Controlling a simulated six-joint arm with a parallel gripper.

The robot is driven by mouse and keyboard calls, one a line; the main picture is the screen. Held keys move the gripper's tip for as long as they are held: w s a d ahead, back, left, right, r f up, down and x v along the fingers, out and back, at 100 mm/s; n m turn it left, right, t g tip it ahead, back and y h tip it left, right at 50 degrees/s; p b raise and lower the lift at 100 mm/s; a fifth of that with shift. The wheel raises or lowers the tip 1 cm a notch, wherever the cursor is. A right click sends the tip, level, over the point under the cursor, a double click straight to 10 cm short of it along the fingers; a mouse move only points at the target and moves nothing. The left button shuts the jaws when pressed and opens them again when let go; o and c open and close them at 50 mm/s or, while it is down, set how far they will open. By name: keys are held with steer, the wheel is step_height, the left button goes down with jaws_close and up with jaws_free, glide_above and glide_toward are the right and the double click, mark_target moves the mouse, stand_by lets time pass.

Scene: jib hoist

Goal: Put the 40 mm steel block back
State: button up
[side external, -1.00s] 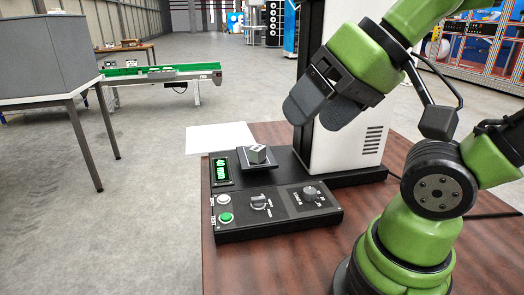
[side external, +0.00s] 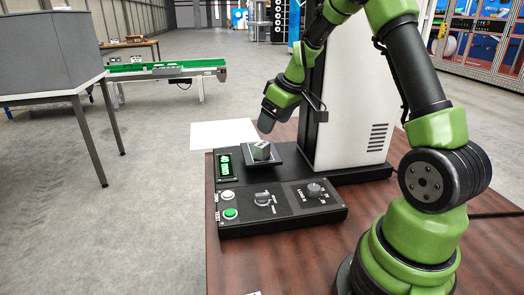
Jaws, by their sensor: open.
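The small grey steel block (side external: 261,150) sits on the dark square plate (side external: 258,163) of the bench machine, with a pale marked top face. My gripper (side external: 267,122) is above and just behind the block, pointing down, and looks clear of it. Its fingers overlap in this view, so the gap between them is hidden. Nothing shows held in it. A white sheet (side external: 215,136) lies flat on the far left corner of the brown table, with nothing visible on it.
The machine's white column (side external: 345,110) stands close to the right of my gripper. A pale object is cut off at the bottom edge (side external: 253,293). The table's front is otherwise clear.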

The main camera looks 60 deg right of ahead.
mark_target(263, 144)
steer(key=x, duration=0.5)
steer(key=shift+d+f, duration=0.15)
steer(key=shift+d, duration=0.1)
steer(key=shift+d+x, duration=0.15)
steer(key=shift+x, duration=1.15)
steer(key=shift+d+x, duration=0.15)
steer(key=shift+x, duration=1.2)
steer(key=shift+w, duration=0.2)
steer(key=c, duration=1.2)
steer(key=shift+r, duration=0.3)
steer(key=shift+c, duration=0.7)
